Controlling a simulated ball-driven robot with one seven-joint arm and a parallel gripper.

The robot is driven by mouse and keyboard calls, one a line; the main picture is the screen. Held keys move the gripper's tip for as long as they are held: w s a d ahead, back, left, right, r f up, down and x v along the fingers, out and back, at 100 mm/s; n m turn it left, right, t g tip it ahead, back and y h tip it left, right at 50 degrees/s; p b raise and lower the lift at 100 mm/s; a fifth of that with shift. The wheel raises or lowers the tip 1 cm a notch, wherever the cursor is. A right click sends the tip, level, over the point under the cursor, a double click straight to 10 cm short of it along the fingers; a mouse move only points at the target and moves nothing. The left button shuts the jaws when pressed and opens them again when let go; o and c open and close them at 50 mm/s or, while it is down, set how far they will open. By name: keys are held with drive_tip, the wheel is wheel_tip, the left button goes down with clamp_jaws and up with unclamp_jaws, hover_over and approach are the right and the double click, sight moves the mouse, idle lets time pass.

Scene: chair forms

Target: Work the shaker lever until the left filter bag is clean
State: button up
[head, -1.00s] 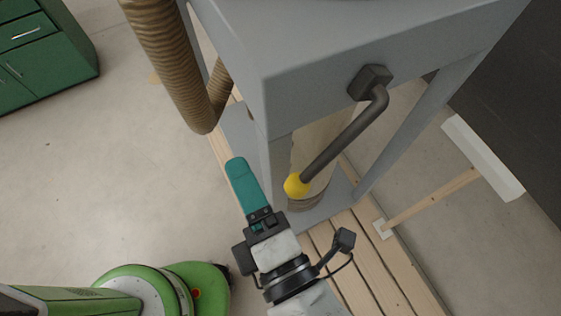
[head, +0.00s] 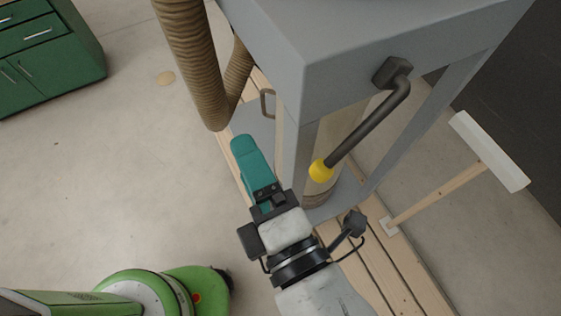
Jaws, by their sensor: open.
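The shaker lever (head: 368,124) is a dark bent bar on a black pivot block on the grey housing (head: 345,60). It slants down to the left and ends in a yellow knob (head: 321,170). My gripper (head: 247,148), with teal fingers, is open and empty. It is left of the knob in the picture and apart from it; the fingers overlap in this view. A pale, partly see-through bag or bin (head: 340,129) shows under the housing behind the lever. I cannot make out the left filter bag or how clean it is.
A brown ribbed hose (head: 188,70) hangs left of the housing, close above my gripper. Grey legs stand on a wooden pallet (head: 378,268). A green cabinet (head: 50,50) stands far left. The floor at left is mostly clear.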

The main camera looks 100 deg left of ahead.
drive_tip(key=v, duration=1)
drive_tip(key=shift+p, duration=0.4)
